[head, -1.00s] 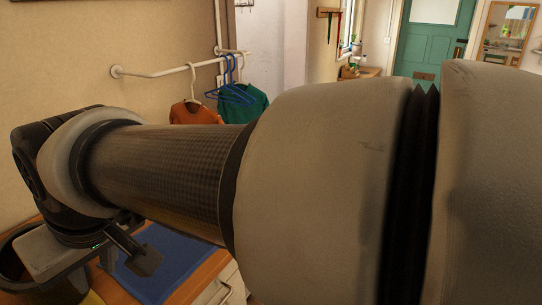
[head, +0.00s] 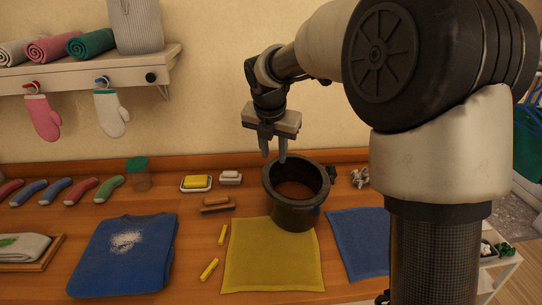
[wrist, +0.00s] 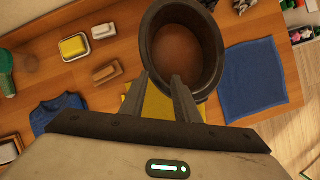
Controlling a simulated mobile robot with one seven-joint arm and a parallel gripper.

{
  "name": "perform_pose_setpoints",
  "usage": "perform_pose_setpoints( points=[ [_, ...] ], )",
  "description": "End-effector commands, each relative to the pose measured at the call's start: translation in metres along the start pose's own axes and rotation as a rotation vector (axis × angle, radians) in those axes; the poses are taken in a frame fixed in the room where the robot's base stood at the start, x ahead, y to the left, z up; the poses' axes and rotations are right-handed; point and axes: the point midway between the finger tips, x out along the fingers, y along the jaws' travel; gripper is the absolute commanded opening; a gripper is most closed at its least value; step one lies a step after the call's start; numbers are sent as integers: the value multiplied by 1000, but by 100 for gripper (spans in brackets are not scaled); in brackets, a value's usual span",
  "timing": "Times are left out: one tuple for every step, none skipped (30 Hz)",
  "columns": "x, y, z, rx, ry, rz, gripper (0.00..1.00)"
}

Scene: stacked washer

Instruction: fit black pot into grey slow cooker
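A dark, round, open vessel (head: 295,216) stands at the back of the wooden counter, partly over the yellow cloth's back edge. Its wide upper rim looks slightly tilted, and its inside is brown. I cannot tell whether this is the black pot alone or the pot seated in the grey slow cooker; no separate cooker shows. It also shows in the wrist view (wrist: 214,45). My gripper (head: 274,156) points down just above and behind the vessel's left rim.
The yellow cloth (head: 272,262) and a blue cloth (head: 360,243) lie in front. A blue shirt (head: 120,258), a brush (head: 216,204), a yellow soap dish (head: 196,183) and a green-lidded jar (head: 138,175) are to the left. A shelf (head: 90,70) hangs above left.

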Motion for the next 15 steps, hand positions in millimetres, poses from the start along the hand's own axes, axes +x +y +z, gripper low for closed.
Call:
perform_pose_setpoints(
  points=[
    [13, 7, 4, -85, 7, 2, 29],
    [18, 11, 6, -131, 9, 4, 29],
    [22, 15, 8, -179, 10, 7, 29],
    [26, 17, 9, -207, 12, 8, 29],
    [29, 18, 9, -227, 12, 8, 29],
    [32, 19, 10, -247, 12, 9, 29],
    [36, 20, 10, -254, 12, 9, 29],
    [40, 20, 10, -259, 13, 9, 29],
    [46, 20, 10, -260, 13, 8, 29],
    [51, 19, 9, -260, 14, 7, 29],
    [57, 19, 9, -259, 14, 7, 29],
    [66, 19, 8, -258, 15, 7, 29],
    [73, 20, 8, -258, 15, 7, 29],
    [80, 20, 8, -259, 15, 8, 29],
    [88, 20, 8, -258, 15, 7, 29]
  ],
)
